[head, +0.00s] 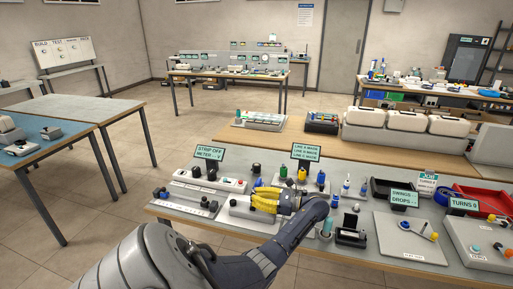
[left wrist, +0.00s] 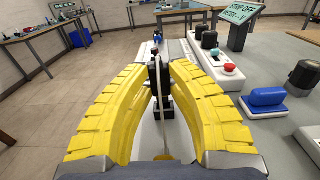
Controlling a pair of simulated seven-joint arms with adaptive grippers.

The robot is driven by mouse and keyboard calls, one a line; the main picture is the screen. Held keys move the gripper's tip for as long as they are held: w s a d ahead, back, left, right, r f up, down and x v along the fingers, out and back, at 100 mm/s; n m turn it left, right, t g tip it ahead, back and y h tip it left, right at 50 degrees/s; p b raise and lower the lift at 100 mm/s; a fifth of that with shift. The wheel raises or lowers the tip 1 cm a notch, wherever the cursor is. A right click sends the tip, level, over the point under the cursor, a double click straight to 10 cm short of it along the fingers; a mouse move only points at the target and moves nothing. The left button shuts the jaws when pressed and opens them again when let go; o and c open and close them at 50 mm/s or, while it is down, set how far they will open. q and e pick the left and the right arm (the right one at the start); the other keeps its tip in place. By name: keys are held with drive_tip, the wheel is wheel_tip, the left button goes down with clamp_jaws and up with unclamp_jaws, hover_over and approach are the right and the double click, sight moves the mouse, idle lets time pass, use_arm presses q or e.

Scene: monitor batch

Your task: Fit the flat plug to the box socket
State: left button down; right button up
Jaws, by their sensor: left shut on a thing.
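My left gripper (head: 260,199) reaches over the front bench from the bottom of the head view, its yellow fingers low above a pale grey fixture. In the left wrist view, the fingers of the left gripper (left wrist: 161,78) are closed around a narrow upright black piece (left wrist: 158,88), probably the flat plug. A thin pale strip runs from it towards the camera. The fingers hide much of the piece in the head view. I cannot tell for certain which item is the box socket; a small black box (head: 352,237) stands right of my arm. My right gripper is not in view.
A white strip with buttons (head: 209,180) lies behind and left of the gripper, by the STRIP OFF METER sign (head: 209,153). A blue block (left wrist: 267,98) sits to the right in the wrist view. A red tray (head: 484,201) and a grey panel (head: 408,243) are at right.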

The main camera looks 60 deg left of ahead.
use_arm(q)
drive_tip(key=shift+f, duration=1.2)
idle(1.0)
drive_tip(key=c, duration=1.2)
unclamp_jaws()
drive_tip(key=shift+c, duration=0.2)
drive_tip(key=shift+r, duration=0.1)
